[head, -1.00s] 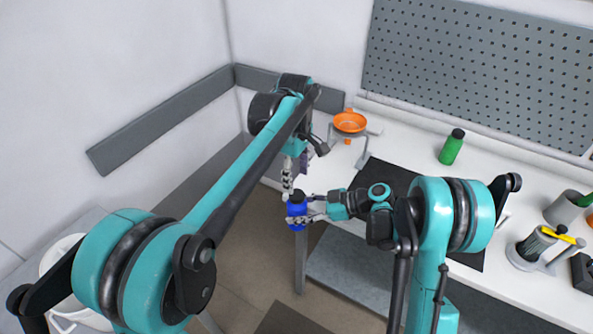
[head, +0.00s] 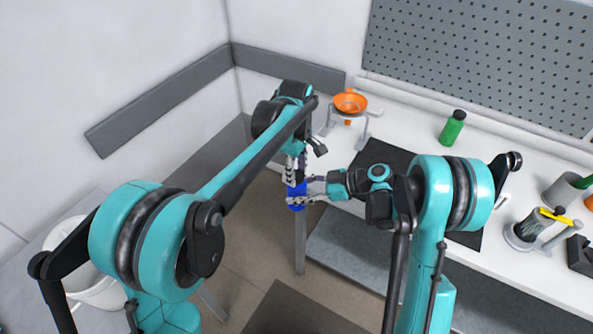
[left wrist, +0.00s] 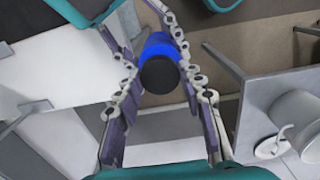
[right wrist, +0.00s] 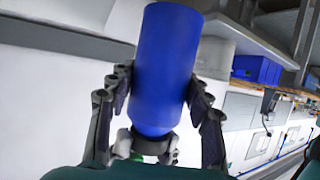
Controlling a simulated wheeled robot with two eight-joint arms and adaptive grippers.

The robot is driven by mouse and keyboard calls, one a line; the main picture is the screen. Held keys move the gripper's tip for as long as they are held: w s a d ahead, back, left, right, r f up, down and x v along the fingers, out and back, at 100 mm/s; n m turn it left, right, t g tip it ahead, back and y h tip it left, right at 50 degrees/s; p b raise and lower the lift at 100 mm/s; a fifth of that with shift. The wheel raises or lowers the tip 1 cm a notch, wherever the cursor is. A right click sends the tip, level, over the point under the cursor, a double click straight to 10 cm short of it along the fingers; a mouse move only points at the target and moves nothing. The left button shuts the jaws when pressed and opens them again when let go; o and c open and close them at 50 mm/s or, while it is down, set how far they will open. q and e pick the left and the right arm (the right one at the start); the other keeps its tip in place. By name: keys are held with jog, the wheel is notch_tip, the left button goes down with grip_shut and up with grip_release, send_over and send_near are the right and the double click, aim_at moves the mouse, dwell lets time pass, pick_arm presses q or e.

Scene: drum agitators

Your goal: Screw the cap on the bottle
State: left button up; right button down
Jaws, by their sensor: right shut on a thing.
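The blue bottle (head: 297,202) is held in the air in front of the table by my right gripper (head: 312,189). In the right wrist view the bottle (right wrist: 166,65) stands between both fingers of the right gripper (right wrist: 160,100). A black cap (left wrist: 159,75) shows on the bottle's top end in the left wrist view; how tightly it sits I cannot tell. My left gripper (head: 296,168) points down over the bottle. Its fingers (left wrist: 160,50) lie either side of the cap and look open, with a small gap to it. The left gripper hides the cap in the head view.
The white table (head: 405,130) carries a dark mat (head: 395,157), a green bottle (head: 452,128), an orange bowl (head: 350,102) on a stand, and a holder with tools (head: 528,230) at right. A white bucket (head: 97,285) stands at the lower left. The space below the bottle is open.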

pick_arm(q)
jog(key=m, duration=1.7)
jog(key=shift+f+m, duration=0.1)
jog(key=shift+m, duration=0.3)
jog(key=m, duration=0.6)
jog(key=o, duration=1.3)
jog(key=shift+o, duration=0.2)
notch_tip(320, 180, up, 12)
